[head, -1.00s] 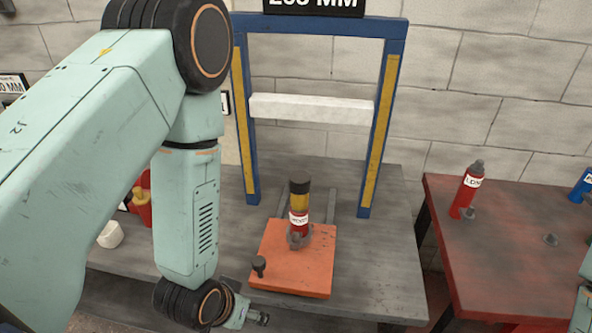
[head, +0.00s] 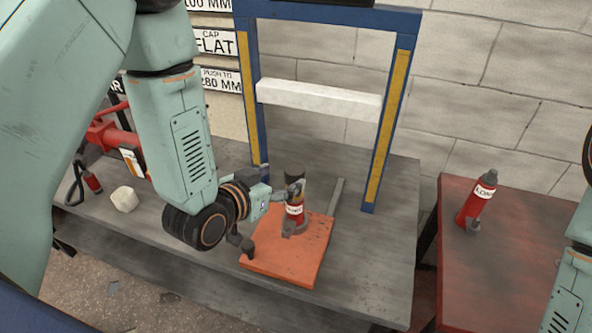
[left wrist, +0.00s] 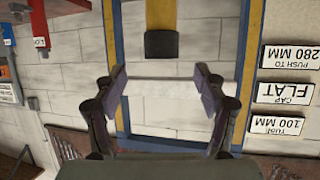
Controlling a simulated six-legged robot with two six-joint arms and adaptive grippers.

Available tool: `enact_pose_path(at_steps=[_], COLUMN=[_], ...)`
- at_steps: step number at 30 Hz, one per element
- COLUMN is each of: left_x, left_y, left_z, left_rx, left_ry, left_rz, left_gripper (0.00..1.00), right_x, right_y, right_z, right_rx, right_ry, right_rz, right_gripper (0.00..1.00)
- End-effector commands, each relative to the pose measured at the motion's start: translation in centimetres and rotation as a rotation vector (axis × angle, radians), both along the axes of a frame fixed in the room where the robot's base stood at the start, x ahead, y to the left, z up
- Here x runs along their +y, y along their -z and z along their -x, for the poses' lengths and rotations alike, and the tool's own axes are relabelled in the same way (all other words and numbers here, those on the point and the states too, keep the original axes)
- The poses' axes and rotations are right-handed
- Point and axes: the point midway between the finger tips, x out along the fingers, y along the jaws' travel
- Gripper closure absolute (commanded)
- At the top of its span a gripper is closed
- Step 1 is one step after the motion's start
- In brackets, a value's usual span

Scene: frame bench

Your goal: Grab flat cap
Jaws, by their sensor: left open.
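A dark flat-topped cap (head: 294,176) sits on top of a yellow tube on an upright red jack (head: 294,218). The jack stands on an orange plate (head: 285,255) on the grey bench. My left gripper (head: 291,189) is at the cap's left side in the head view and partly hides the yellow tube. In the left wrist view, which is upside down, the cap (left wrist: 162,44) shows centrally between the open fingers (left wrist: 162,80). My right gripper is not in view.
A blue frame (head: 388,125) with a white crossbar (head: 318,97) stands behind the jack. A dark knob-like piece (head: 240,243) is on the plate's left side. A red table (head: 500,265) with another red jack (head: 477,200) stands to the right. A pale block (head: 125,199) lies left.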

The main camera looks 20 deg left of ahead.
Motion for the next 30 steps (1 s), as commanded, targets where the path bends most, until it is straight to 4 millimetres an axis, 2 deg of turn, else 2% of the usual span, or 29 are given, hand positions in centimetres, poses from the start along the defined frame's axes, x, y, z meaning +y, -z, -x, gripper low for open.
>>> enact_pose_path(at_steps=[11, 18, 22, 29, 30], left_x=[-0.7, -1.4, -1.6, -1.8, -1.8], left_y=[1.5, 2.9, 3.1, 3.2, 3.2], left_z=[-3.3, -6.2, -6.9, -6.9, -6.9], left_rx=[-0.002, -0.002, -0.001, 0.000, -0.001], left_ry=[0.006, 0.003, 0.002, 0.001, 0.001], left_rz=[-0.004, -0.003, -0.001, -0.002, -0.002], left_gripper=[0.29, 0.29, 0.29, 0.29, 0.32], right_x=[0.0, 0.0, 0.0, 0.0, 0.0], right_y=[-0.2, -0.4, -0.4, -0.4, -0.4], right_z=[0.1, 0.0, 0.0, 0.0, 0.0], right_rx=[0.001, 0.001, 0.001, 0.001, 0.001], right_ry=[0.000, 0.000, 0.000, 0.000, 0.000], right_rz=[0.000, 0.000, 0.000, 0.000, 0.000], right_gripper=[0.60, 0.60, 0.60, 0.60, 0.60])
